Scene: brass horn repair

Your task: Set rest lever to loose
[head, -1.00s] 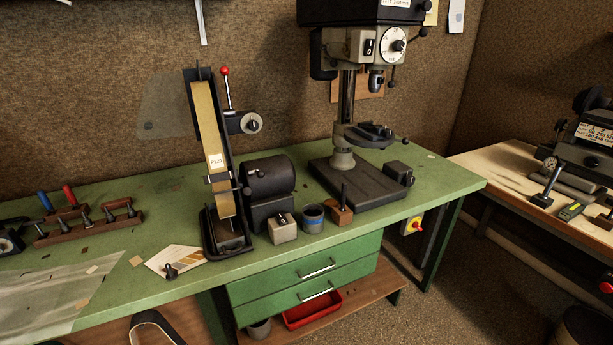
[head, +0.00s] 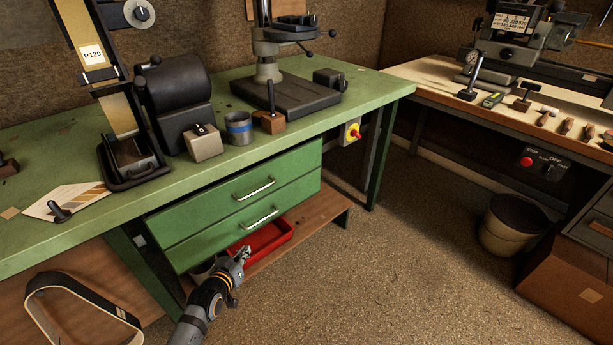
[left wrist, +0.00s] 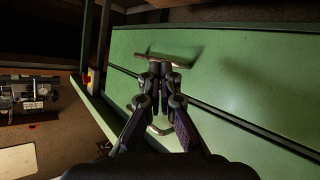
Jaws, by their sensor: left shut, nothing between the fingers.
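The belt sander (head: 88,60) with its P120 belt stands on the green bench at the left in the head view. Its work rest (head: 133,150) sits low in front of the belt. A small black handle or lever (head: 60,212) shows at the edge of a striped card, left of the sander's base; I cannot tell if it is the rest lever or how it is set. My left gripper (head: 241,256) is shut and empty, low in front of the bench drawers. In the left wrist view its fingers (left wrist: 160,68) point toward a drawer handle (left wrist: 165,58). My right gripper is not in view.
The green drawers (head: 240,205) have metal handles. A red tray (head: 264,240) lies on the low shelf below.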

